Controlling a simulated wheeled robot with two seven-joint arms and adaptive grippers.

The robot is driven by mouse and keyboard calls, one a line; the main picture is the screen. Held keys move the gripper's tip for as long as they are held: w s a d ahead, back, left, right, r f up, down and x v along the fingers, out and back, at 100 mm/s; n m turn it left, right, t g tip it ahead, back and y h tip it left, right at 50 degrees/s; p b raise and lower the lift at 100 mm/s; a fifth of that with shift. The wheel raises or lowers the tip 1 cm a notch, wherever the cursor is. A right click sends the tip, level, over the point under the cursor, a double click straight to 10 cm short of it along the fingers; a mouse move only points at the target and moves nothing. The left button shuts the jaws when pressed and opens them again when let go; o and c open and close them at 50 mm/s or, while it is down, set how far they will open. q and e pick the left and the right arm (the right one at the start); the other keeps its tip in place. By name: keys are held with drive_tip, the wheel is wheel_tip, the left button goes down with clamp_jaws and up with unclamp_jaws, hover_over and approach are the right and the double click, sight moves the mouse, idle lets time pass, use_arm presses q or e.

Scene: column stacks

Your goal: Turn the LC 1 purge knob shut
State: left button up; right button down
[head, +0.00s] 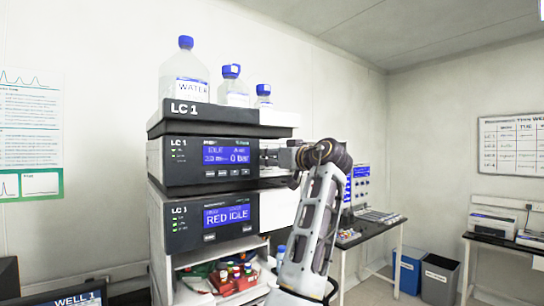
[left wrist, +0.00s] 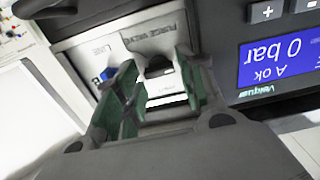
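The LC 1 stack (head: 205,148) stands against the wall. Its pump module has a blue display reading 0 bar, also seen upside down in the left wrist view (left wrist: 278,52). The purge knob (left wrist: 158,67) is a dark knob on a pale panel beside that display, under a purge valve label. My left gripper (left wrist: 158,80) is open, its green-padded fingers on either side of the knob. A small gap seems to show at the left finger; contact is hard to tell. In the head view my left gripper (head: 274,157) is at the module's right side, hiding the knob. My right gripper is out of view.
Solvent bottles with blue caps, one labelled water (head: 185,80), stand on top of the stack. A blue fitting (left wrist: 108,73) sits beside the knob, close to the left finger. Vials (head: 236,277) sit in the open lower bay. A side bench (head: 372,232) stands behind my arm.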

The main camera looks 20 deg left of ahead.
use_arm(q)
drive_tip(key=shift+w+a, duration=0.1)
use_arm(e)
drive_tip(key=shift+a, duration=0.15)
use_arm(q)
drive_tip(key=shift+c, duration=0.6)
drive_tip(key=c, duration=0.6)
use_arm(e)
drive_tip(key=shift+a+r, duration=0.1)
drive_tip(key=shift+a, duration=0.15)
